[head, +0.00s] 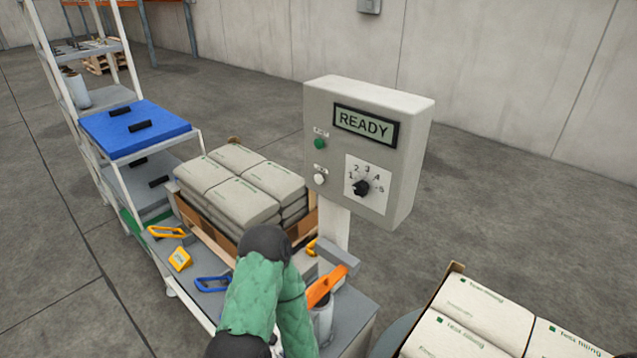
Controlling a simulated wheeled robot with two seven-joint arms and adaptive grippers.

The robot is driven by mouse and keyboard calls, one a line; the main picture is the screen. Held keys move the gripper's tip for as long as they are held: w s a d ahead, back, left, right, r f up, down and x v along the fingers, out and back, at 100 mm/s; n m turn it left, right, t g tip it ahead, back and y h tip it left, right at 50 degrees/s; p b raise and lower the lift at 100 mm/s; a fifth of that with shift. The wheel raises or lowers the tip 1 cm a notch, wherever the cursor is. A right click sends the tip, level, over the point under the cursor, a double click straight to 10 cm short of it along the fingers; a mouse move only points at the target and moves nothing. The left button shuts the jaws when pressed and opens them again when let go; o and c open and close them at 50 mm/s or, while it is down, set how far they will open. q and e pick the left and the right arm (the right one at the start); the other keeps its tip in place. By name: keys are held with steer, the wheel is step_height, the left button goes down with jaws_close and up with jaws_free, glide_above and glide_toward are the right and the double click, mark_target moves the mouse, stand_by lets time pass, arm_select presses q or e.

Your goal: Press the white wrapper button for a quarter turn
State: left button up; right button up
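The white wrapper button (320,179) is on the front face of a grey control box (412,152), at its lower left. Its small label above is too small to read. A green button (320,143) sits above it. The display (365,126) reads READY. A black knob (361,188) sits on a dial plate numbered 1 to 5; its exact setting is hard to tell. A green-sleeved arm with black joints, mine, bends below the box at bottom centre. Nothing covers the white button. Neither of my grippers shows.
Stacked grey bags (240,187) sit left of the box's post. An orange-handled tool (324,287) stands in a holder below the box. A blue-handled item (213,284) and a yellow block (180,259) lie nearby. More bags (465,318) are at lower right. Open floor lies behind.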

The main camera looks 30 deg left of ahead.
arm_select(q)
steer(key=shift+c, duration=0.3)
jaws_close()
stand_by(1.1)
